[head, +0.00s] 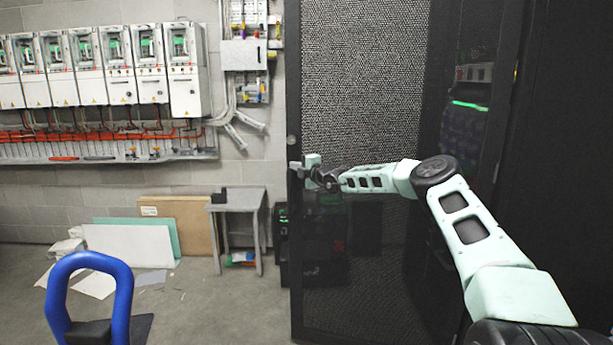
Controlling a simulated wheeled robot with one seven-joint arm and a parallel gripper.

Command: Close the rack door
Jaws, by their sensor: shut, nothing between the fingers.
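The rack door (362,75) is a tall dark-framed panel with perforated mesh, seen in the head view right of centre. It stands at an angle out from the dark rack (562,150) at the right, so it looks open. My gripper (303,168) is at the door's left, free edge, about mid-height, at the end of my pale green arm. Its fingers are shut and empty. It overlaps the door edge in the picture; I cannot tell whether it touches it. A handle on the door is not clearly visible.
Several white electrical boxes (102,62) hang on the left wall. A small grey table (238,207) and leaning boards (131,243) stand below. A blue-framed object (88,262) is at the front left. The floor (225,305) between it and the door is clear.

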